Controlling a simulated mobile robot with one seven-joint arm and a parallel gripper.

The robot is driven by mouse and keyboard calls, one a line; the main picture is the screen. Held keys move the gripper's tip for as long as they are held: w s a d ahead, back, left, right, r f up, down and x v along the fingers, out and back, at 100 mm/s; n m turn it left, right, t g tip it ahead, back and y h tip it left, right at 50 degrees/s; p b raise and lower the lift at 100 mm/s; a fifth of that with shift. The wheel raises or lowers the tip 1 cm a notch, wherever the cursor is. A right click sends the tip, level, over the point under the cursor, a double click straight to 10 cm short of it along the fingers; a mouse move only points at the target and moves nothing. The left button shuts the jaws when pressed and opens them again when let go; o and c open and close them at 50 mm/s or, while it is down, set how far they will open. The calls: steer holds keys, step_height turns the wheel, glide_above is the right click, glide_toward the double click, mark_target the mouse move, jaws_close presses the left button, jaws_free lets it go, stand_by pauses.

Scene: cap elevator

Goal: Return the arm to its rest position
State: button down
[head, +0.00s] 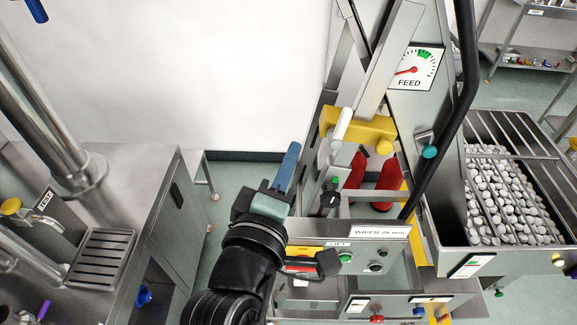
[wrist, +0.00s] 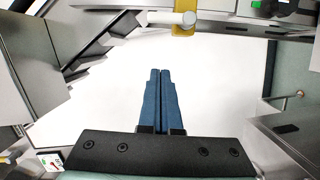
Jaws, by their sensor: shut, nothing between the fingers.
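My gripper (head: 289,165) is in the middle of the head view, with blue fingers pointing up and away. It is in the air in front of the white wall, left of the elevator machine (head: 335,240). In the wrist view my gripper (wrist: 160,72) has its two blue fingers side by side, shut with nothing between them. Nothing touches the fingertips. My black arm reaches up from the bottom of the head view.
A yellow block with a white handle (head: 342,125) stands just right of my gripper. A black bar (head: 450,120) slants further right, before a bin of caps (head: 510,205). A steel cabinet (head: 170,230) stands left. The space before the white wall (head: 200,70) is clear.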

steer(key=shift+s+d, duration=0.1)
steer(key=shift+s, duration=0.2)
stand_by(0.4)
steer(key=s+r+m+t+y+b, duration=0.1)
steer(key=s+r+m+t, duration=0.3)
steer(key=r, duration=1.2)
steer(key=s+d+r+m+t+y+b, duration=0.1)
steer(key=r+m+t, duration=0.5)
steer(key=r, duration=1.1)
steer(key=s+m+y+b, duration=0.1)
steer(key=s+m+y, duration=0.1)
steer(key=s, duration=0.1)
steer(key=shift+m+t, duration=0.3)
